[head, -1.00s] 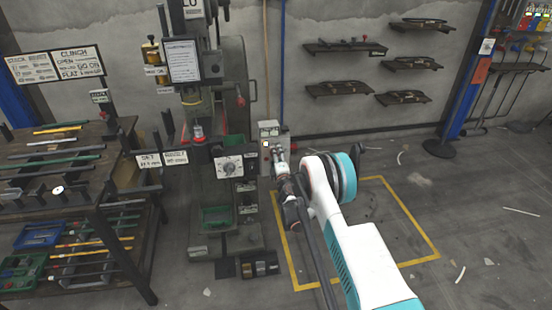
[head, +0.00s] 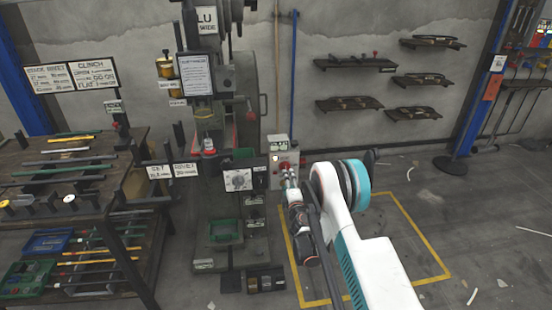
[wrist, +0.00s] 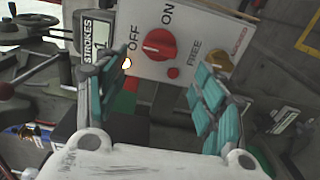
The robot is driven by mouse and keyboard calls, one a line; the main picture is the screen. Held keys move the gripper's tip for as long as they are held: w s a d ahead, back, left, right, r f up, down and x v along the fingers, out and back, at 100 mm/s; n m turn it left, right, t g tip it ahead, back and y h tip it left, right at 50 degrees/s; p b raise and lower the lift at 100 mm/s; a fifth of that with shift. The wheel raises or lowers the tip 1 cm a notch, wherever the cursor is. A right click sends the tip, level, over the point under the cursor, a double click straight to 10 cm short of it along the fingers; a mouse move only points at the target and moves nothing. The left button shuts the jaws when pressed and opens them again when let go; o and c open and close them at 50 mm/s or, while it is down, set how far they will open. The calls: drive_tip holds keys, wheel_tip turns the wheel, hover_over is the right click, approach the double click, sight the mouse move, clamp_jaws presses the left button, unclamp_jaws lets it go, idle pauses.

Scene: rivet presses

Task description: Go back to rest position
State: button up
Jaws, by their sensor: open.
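My gripper (wrist: 160,100) is open and empty in the wrist view, its two teal-padded fingers spread apart. Between and beyond the fingers is a white control box (wrist: 195,40) with a red knob (wrist: 159,44) marked OFF and ON. A small lamp beside OFF glows. In the head view my white and teal arm reaches to the same control box (head: 279,148) on the right side of the press. The gripper end is small there, just in front of the box. I cannot tell whether it touches.
The rivet press (head: 222,110) stands left of my arm, with a green bin (head: 224,230) low on it. A workbench (head: 60,165) with rods is at the left. Wall shelves (head: 348,104) hang at the right. The yellow-outlined floor (head: 425,235) looks clear.

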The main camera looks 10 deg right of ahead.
drive_tip(key=s+d+r+m+g+h, duration=0.1)
drive_tip(key=s+d+r+m, duration=0.15)
drive_tip(key=r, duration=0.55)
drive_tip(key=s+d+r+m+g+h, duration=0.1)
drive_tip(key=r+m, duration=0.2)
drive_tip(key=r, duration=0.6)
drive_tip(key=s+d+r+m+g+h, duration=0.1)
drive_tip(key=d+r+m+h, duration=0.15)
drive_tip(key=r, duration=0.55)
drive_tip(key=s+r+m+g, duration=0.2)
drive_tip(key=s+r+m, duration=0.1)
drive_tip(key=s+r, duration=0.45)
drive_tip(key=s+r+m+g+y, duration=0.1)
drive_tip(key=s+r+m, duration=0.1)
drive_tip(key=s, duration=0.8)
drive_tip(key=s+r+m+g+y, duration=0.1)
drive_tip(key=s+m+g, duration=0.1)
drive_tip(key=s, duration=0.8)
drive_tip(key=s+a+f+m+g+y, duration=0.1)
drive_tip(key=s+a+f, duration=0.1)
drive_tip(key=s, duration=0.8)
drive_tip(key=s+a+f+m+g+y, duration=0.1)
drive_tip(key=s+a+f+m+g, duration=0.1)
drive_tip(key=s, duration=0.9)
drive_tip(key=shift+s+a+f, duration=0.2)
drive_tip(key=shift+a+f, duration=0.55)
drive_tip(key=shift+f, duration=0.1)
